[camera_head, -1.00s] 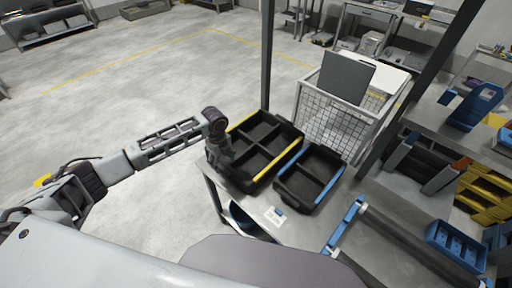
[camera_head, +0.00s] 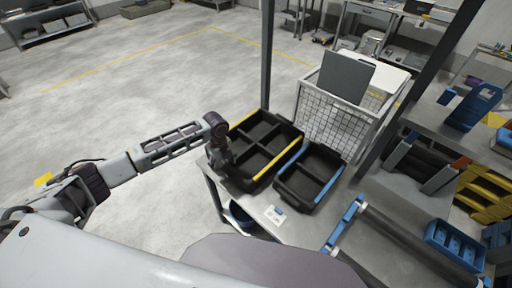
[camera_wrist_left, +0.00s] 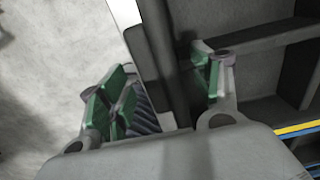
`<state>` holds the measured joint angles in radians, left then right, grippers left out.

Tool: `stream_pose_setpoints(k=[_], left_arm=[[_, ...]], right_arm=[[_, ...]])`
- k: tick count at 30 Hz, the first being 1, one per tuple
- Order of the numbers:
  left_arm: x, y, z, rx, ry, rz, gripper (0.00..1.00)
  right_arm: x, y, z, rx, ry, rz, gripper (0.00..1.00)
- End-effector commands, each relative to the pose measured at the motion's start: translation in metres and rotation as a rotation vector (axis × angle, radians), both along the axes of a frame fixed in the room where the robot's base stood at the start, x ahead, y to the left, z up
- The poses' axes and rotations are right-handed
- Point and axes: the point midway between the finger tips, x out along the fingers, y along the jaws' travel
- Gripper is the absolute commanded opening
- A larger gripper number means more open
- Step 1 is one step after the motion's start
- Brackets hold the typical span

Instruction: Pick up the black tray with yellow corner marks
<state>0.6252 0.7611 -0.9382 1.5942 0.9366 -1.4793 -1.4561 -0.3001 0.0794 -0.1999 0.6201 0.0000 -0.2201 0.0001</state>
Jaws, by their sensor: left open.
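The black tray with yellow corner marks (camera_head: 279,159) is divided into compartments and lies on the grey table, with yellow strips along its edges. My left gripper (camera_head: 226,168) is at its left end. In the left wrist view my left gripper (camera_wrist_left: 165,88) is open, with green finger pads on either side of the dark tray wall (camera_wrist_left: 167,45). One finger is outside the tray and the other is over its inside. I cannot tell whether either pad touches the wall. My right gripper is not in view.
A black tray with blue edges (camera_head: 304,202) lies close beside the yellow-marked one on its right. A white wire basket (camera_head: 336,122) stands behind them. A dark post (camera_head: 267,55) rises behind the tray. A label card (camera_head: 274,215) lies on the table's front part. Open floor is at left.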

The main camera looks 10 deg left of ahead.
Motion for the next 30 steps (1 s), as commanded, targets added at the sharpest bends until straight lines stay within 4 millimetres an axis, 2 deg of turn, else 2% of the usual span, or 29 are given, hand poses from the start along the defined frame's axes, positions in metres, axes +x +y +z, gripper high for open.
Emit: stream_pose_setpoints(k=[11, 24, 30], left_arm=[[-0.0002, -0.0001, -0.0031, 0.000, 0.000, 0.000, 0.64], [-0.0017, 0.0002, -0.0052, 0.002, 0.005, 0.000, 0.08], [-0.0013, -0.0004, -0.0051, 0.000, 0.002, -0.001, 0.06]], right_arm=[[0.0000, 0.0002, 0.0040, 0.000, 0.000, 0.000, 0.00], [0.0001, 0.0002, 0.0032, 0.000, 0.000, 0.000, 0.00], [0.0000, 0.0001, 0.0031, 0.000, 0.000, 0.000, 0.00]])
